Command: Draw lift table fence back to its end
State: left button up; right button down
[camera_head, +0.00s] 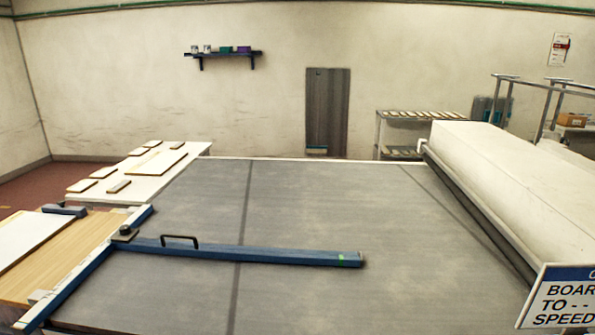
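A long blue fence bar (270,255) lies across the front part of the large grey table top (330,205). A black loop handle (180,238) stands on the bar's left half. A small green mark shows near its free right end. The bar's left end meets a blue rail (85,274) that runs along the table's left side, slanting from lower left to upper right. A dark knob (125,232) sits where bar and rail meet. The bar lies nearer the rail's far end than its near end. Neither of my grippers shows in the head view.
Left of the rail is a wooden surface (60,252) with a white panel. A white table (135,170) behind it carries several small boards. A long white housing (500,180) and a sign (562,298) bound the right side. The grey top is otherwise clear.

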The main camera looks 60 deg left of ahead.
aim_at(61, 208)
jog(key=u, duration=3.4)
jog(key=z, duration=0.45)
jog(key=i+j+z, duration=0.1)
jog(key=j+z, duration=1.1)
